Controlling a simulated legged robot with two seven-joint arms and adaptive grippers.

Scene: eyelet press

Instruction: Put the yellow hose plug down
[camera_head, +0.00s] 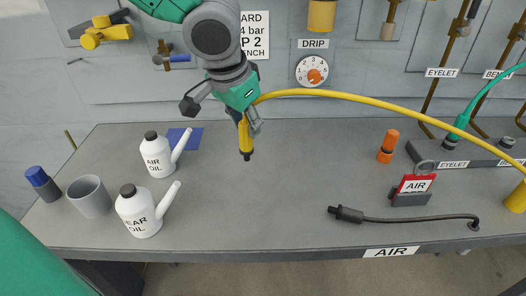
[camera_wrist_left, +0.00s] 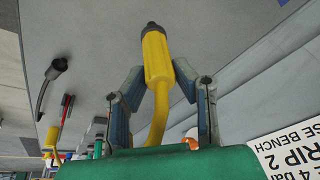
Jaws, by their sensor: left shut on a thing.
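The yellow hose plug (camera_head: 245,139) hangs tip down from my left gripper (camera_head: 249,117), above the grey bench. Its dark tip points at the bench, and I cannot tell the exact gap below it. In the left wrist view the yellow plug (camera_wrist_left: 156,58) sits between the two fingers of my left gripper (camera_wrist_left: 160,80), its black tip pointing away. The yellow hose (camera_head: 350,98) runs from the plug in an arc to the right edge. My right gripper is not in view.
The bench (camera_head: 280,210) is clear in the middle. At left stand two white oil cans (camera_head: 157,158) (camera_head: 140,215), a grey cup (camera_head: 91,197) and a blue-capped bottle (camera_head: 42,184).

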